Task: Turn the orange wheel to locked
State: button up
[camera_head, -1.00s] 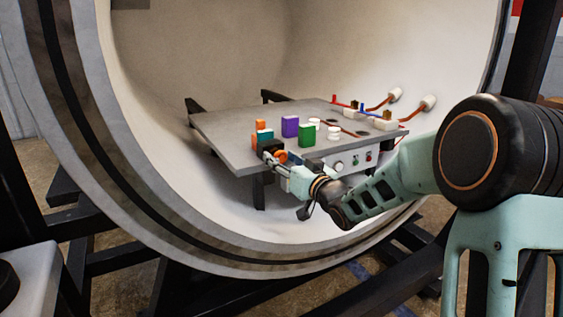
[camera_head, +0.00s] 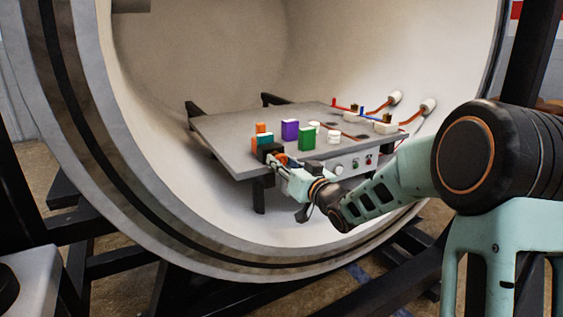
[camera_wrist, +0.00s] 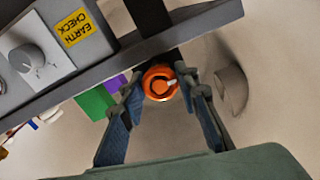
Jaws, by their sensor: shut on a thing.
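The orange wheel (camera_wrist: 160,83) shows in the wrist view as a round knob with a pale pointer mark, at the edge of the grey table (camera_head: 215,137). My gripper (camera_wrist: 161,91) has one dark finger on each side of it and is shut on it. The pointer points to the right in the wrist view. In the head view my gripper (camera_head: 279,161) reaches the table's front left corner, and only a little orange shows behind the fingers. I cannot read any locked marking beside the wheel.
Teal, orange, purple (camera_head: 290,130) and green (camera_head: 306,139) blocks stand on the table near my gripper. A front panel with a grey dial (camera_wrist: 27,58) and a yellow "EARTH CHECK" label (camera_wrist: 77,27) is beside the wheel. The round chamber wall (camera_head: 200,60) surrounds the table.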

jog(key=shift+r, duration=0.1)
jog(key=m+p, duration=0.4)
jog(key=shift+r, duration=0.1)
jog(key=m+p, duration=0.3)
jog(key=m, duration=0.1)
jog(key=shift+m+p, duration=0.4)
jog(key=m+p, duration=0.3)
jog(key=m, duration=0.1)
jog(key=m+p, duration=0.2)
jog(key=m, duration=0.2)
jog(key=shift+m, duration=0.6)
jog(key=o, duration=1.2)
jog(key=shift+c, duration=0.2)
